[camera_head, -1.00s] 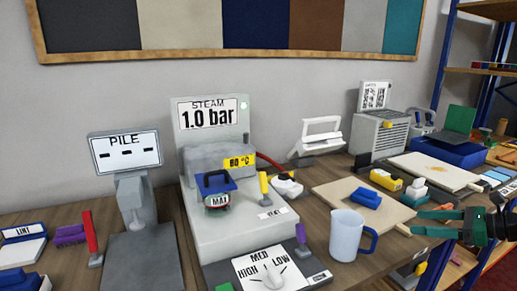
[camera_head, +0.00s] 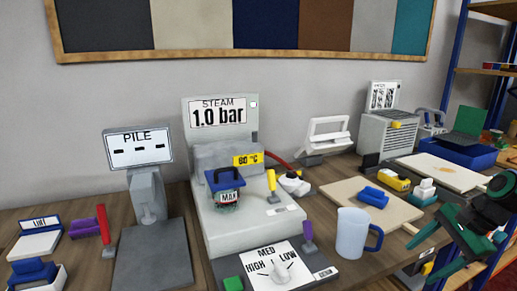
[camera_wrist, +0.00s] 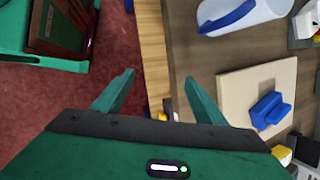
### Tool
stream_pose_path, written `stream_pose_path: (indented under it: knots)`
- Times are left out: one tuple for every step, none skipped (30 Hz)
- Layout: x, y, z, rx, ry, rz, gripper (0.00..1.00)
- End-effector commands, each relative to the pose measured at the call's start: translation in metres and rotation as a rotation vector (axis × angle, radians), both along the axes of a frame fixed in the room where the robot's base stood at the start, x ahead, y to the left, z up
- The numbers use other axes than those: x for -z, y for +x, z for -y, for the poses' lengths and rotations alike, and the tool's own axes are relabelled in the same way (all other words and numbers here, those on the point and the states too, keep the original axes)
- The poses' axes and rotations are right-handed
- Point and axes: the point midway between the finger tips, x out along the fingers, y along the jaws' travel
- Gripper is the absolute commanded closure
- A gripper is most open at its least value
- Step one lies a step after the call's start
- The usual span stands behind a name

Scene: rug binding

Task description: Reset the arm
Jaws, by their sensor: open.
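My gripper (camera_head: 434,252) is green and black and shows at the right of the head view, beside the front edge of the workbench. In the wrist view its two green fingers (camera_wrist: 160,92) are spread apart with nothing between them. Below them lie the wooden bench edge and red carpet. The pale blue mug (camera_head: 351,234) stands upright on the bench to the left of my gripper, apart from it. It also shows at the top of the wrist view (camera_wrist: 262,10).
A beige board (camera_head: 342,192) with a blue block (camera_head: 373,197) lies behind the mug. The steam unit (camera_head: 222,160) and PILE gauge (camera_head: 138,150) stand further left. A dial panel (camera_head: 262,268) lies at the front. A blue-framed shelf (camera_head: 462,60) rises at the right.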

Motion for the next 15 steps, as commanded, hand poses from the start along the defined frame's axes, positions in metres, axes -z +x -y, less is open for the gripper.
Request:
stream_pose_path:
  knots:
    - [-0.006,-0.012,-0.007,-0.076,-0.062,-0.003,0.35]
    - [-0.008,-0.020,-0.009,-0.118,-0.096,-0.009,0.35]
    - [-0.012,-0.030,-0.012,-0.176,-0.139,-0.013,0.35]
    - [-0.015,-0.039,-0.014,-0.219,-0.169,-0.019,0.35]
    - [-0.018,-0.047,-0.016,-0.261,-0.198,-0.022,0.35]
    - [-0.021,-0.058,-0.018,-0.316,-0.234,-0.029,0.35]
    - [-0.024,-0.067,-0.019,-0.357,-0.259,-0.032,0.35]
    - [-0.028,-0.076,-0.021,-0.398,-0.282,-0.036,0.35]
    - [-0.031,-0.088,-0.023,-0.452,-0.310,-0.040,0.35]
    - [-0.034,-0.097,-0.024,-0.492,-0.330,-0.044,0.35]
    - [-0.037,-0.106,-0.025,-0.531,-0.348,-0.046,0.35]
    - [-0.040,-0.118,-0.027,-0.584,-0.369,-0.050,0.35]
    - [-0.043,-0.127,-0.028,-0.620,-0.382,-0.051,0.35]
    - [-0.044,-0.135,-0.029,-0.655,-0.393,-0.053,0.35]
    - [-0.047,-0.146,-0.030,-0.699,-0.407,-0.055,0.35]
